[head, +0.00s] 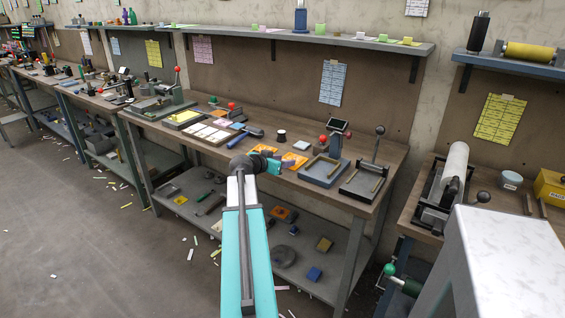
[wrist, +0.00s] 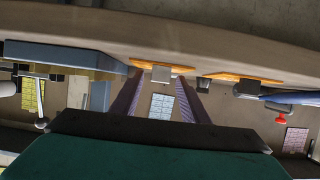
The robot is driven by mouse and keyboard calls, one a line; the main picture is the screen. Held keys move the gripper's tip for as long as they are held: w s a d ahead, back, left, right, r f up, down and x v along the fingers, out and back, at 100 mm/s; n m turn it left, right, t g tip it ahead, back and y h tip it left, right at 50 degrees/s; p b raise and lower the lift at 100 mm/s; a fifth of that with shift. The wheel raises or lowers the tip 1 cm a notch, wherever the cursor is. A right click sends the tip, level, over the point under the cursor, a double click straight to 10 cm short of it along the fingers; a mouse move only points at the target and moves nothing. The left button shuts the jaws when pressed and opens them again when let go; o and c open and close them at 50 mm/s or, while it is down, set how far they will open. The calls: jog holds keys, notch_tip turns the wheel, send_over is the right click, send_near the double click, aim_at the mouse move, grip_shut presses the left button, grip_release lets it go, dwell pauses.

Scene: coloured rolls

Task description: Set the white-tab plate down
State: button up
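An orange plate (head: 293,160) lies on the wooden bench, just right of my gripper (head: 274,164) in the head view. The wrist view is upside down. There the plate (wrist: 188,69) shows beyond my fingertips, flat against the bench top. Its pale grey-white tab (wrist: 161,74) appears between my two fingers (wrist: 160,78), with a gap on each side. My gripper is open and the fingers hold nothing that I can see. How far the tips are from the tab is hard to tell.
Another orange plate (head: 264,149) lies left of it; its darker tab (wrist: 245,90) shows in the wrist view. A blue-grey tray (head: 322,171) stands to the right. A blue-handled tool (head: 240,137) lies to the left. A shelf (head: 310,41) runs above.

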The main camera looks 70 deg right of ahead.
jog(key=shift+r, duration=0.15)
jog(key=b+v, duration=0.1)
jog(key=v, duration=1.1)
dwell(0.8)
jog(key=w+a+f+n+t+y, duration=0.1)
jog(key=w+a+f+n+y, duration=0.15)
jog(key=w+a+f, duration=0.4)
jog(key=w+a+f+n+t+y, duration=0.1)
jog(key=w+a+f+n, duration=0.25)
jog(key=a+f, duration=0.55)
jog(key=w+a+f+n+t+y, duration=0.15)
jog(key=w+a+f, duration=0.3)
jog(key=f, duration=0.65)
jog(key=w+a+f+n+g+y, duration=0.1)
jog(key=a+f+n+y, duration=0.4)
jog(key=a+f, duration=1.3)
jog(key=s+a+f+n+g+y, duration=0.1)
jog(key=s+a+f, duration=0.3)
jog(key=a, duration=0.5)
jog(key=s+a+f+n+g+y, duration=0.1)
jog(key=s+a+f+n+g, duration=0.1)
jog(key=s+a+f+n, duration=0.2)
jog(key=s+a+f+n+g+y, duration=0.1)
jog(key=s+a+f+n, duration=0.2)
jog(key=s+a, duration=0.6)
jog(key=a+f, duration=0.1)
jog(key=a, duration=0.6)
jog(key=shift+s+f, duration=0.15)
jog(key=shift+f, duration=0.1)
